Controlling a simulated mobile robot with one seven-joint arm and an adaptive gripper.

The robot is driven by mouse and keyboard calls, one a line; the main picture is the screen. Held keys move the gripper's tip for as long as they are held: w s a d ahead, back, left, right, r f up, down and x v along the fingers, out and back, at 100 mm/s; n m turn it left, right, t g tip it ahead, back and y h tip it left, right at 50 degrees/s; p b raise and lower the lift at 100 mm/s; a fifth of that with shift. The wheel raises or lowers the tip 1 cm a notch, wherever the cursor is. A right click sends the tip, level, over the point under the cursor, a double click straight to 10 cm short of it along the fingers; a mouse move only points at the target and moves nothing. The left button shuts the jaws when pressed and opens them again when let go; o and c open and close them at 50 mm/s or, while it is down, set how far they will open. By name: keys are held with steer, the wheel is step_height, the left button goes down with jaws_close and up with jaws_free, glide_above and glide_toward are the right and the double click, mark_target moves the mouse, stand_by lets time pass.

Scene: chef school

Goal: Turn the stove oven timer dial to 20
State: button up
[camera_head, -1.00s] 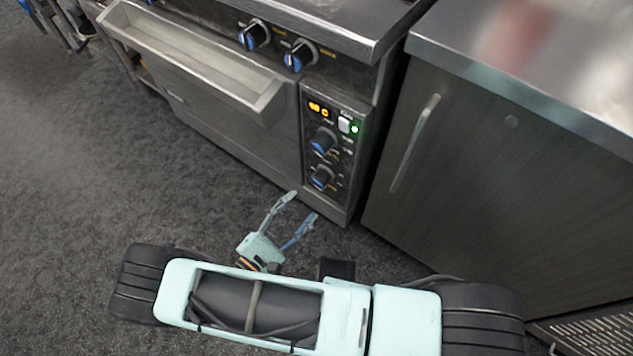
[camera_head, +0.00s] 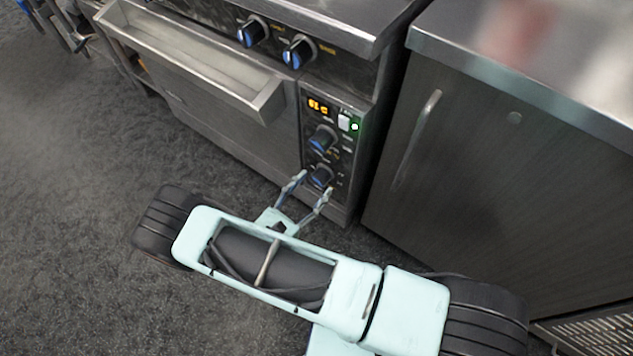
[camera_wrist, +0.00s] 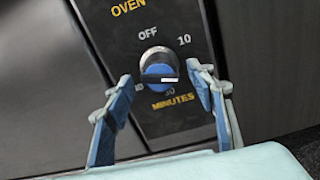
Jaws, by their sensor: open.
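The oven timer dial (camera_head: 321,175) is the lower knob on the stove's control panel, black with a blue face. In the wrist view the dial (camera_wrist: 158,70) sits under the word OFF, with 10 at upper right and MINUTES below. Its grip bar lies roughly level, with a white mark on its right half.
Another knob (camera_head: 322,139) sits just above the dial, below a lit orange display (camera_head: 318,105) and a green light (camera_head: 355,127). The oven door handle (camera_head: 190,65) juts out at left. A steel cabinet (camera_head: 490,170) stands close at right. The dark floor (camera_head: 80,200) at left is clear.

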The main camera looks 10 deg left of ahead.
steer(key=shift+x, duration=1.1)
steer(key=c, duration=1.2)
steer(key=shift+o, duration=0.2)
steer(key=shift+m+b, duration=0.35)
steer(key=shift+m, duration=0.75)
steer(key=o, duration=1.2)
steer(key=shift+c, duration=0.2)
steer(key=shift+a, duration=0.1)
